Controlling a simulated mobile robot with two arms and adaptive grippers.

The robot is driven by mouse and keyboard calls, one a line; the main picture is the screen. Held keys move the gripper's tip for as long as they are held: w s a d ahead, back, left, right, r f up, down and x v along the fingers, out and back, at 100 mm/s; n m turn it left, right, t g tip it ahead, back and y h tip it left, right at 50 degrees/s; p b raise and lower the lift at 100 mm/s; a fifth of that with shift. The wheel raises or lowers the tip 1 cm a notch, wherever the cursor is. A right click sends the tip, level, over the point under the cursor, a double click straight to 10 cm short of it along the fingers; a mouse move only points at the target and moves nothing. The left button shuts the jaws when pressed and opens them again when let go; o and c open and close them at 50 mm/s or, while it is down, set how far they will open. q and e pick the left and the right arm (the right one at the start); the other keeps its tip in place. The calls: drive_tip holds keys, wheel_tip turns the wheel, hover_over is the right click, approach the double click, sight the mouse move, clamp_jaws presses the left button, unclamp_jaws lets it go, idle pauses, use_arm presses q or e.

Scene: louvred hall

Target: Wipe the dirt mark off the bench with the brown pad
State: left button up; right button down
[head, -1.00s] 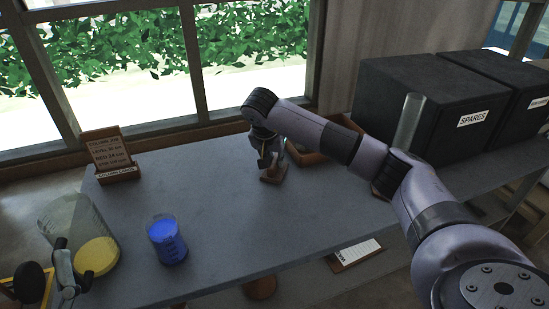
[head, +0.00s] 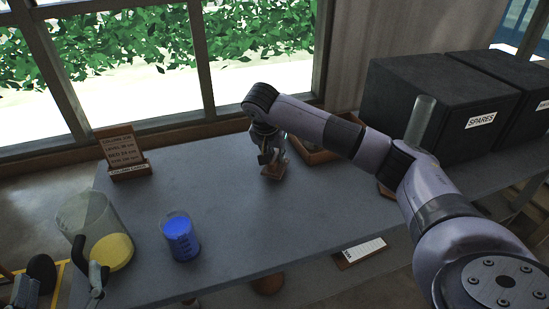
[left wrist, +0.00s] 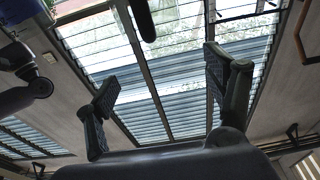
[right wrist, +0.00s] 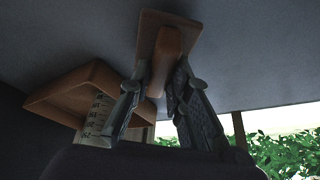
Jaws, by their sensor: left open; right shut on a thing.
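The brown pad (head: 275,173) lies at the bench top toward the back, just left of a brown tray. My right gripper (head: 268,155) is above it. In the right wrist view, the pad (right wrist: 182,22) shows as a brown plate with a handle, and my right gripper (right wrist: 158,88) is shut on that handle. The bench (head: 220,205) is grey. I see no dirt mark on its visible surface; the part under the pad and gripper is hidden. My left gripper (head: 66,285) is at the lower left, beside the bench. In the left wrist view it (left wrist: 165,90) is open and empty.
A clear beaker with yellow contents (head: 112,250) and a blue beaker (head: 180,238) stand front left. A card stand (head: 124,160) is back left. The brown tray (head: 312,157) is close to the pad. Black boxes (head: 440,105) and a clear cylinder (head: 420,120) are right. The bench middle is clear.

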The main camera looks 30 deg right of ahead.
drive_tip(key=shift+r+p, duration=0.3)
drive_tip(key=shift+p, duration=0.05)
drive_tip(key=shift+r+p, duration=0.45)
drive_tip(key=shift+r, duration=0.05)
drive_tip(key=shift+r+p, duration=0.35)
drive_tip(key=shift+r, duration=0.05)
use_arm(q)
drive_tip(key=shift+s+a+f+g+y, duration=0.85)
drive_tip(key=shift+f+g, duration=1.1)
drive_tip(key=shift+f, duration=1.2)
drive_tip(key=shift+s+a+f+g+y, duration=0.5)
drive_tip(key=shift+s+f+g, duration=0.55)
drive_tip(key=shift+f+g, duration=1.5)
use_arm(e)
drive_tip(key=shift+r+p, duration=1.1)
drive_tip(key=shift+r, duration=0.05)
drive_tip(key=shift+r+p, duration=0.35)
drive_tip(key=shift+r, duration=0.05)
use_arm(q)
drive_tip(key=s+a+f+g+y, duration=0.1)
drive_tip(key=s+a+f+g, duration=0.1)
drive_tip(key=s, duration=0.4)
drive_tip(key=s+a+f+n+g+y, duration=0.1)
drive_tip(key=s+a+f+g, duration=0.1)
drive_tip(key=s+f+g, duration=0.2)
drive_tip(key=shift+s+f+g+p, duration=0.4)
drive_tip(key=shift+s+f, duration=0.6)
drive_tip(key=shift+s, duration=0.5)
use_arm(e)
drive_tip(key=shift+r, duration=0.35)
